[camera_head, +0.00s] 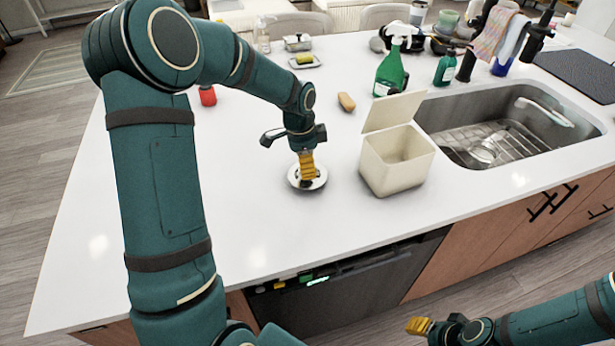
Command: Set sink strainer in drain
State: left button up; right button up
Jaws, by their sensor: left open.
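A round metal sink strainer (317,185) lies on the white counter left of the cream bin. My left gripper (307,172) points down right over the strainer, with its yellow fingers open and hiding the strainer's middle. I cannot tell if the fingers touch it. The steel sink (440,128) is at the right, with a wire rack and a shiny round thing in its bottom. I cannot make out the drain clearly. My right gripper (418,326) is low at the front, off the counter and empty. Its finger opening cannot be made out.
A cream bin (395,172) with its lid raised stands between the strainer and the sink. A green spray bottle (390,72) and a brown oval thing (346,102) are behind it. A red item (207,95) is at the left. The front left counter is clear.

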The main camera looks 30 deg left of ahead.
pick_arm(q)
jog(key=shift+f, duration=0.6)
jog(key=shift+r, duration=0.1)
grip_shut()
jog(key=shift+d, duration=0.1)
notch_tip(320, 180, up, 10)
jog(key=shift+p, duration=0.8)
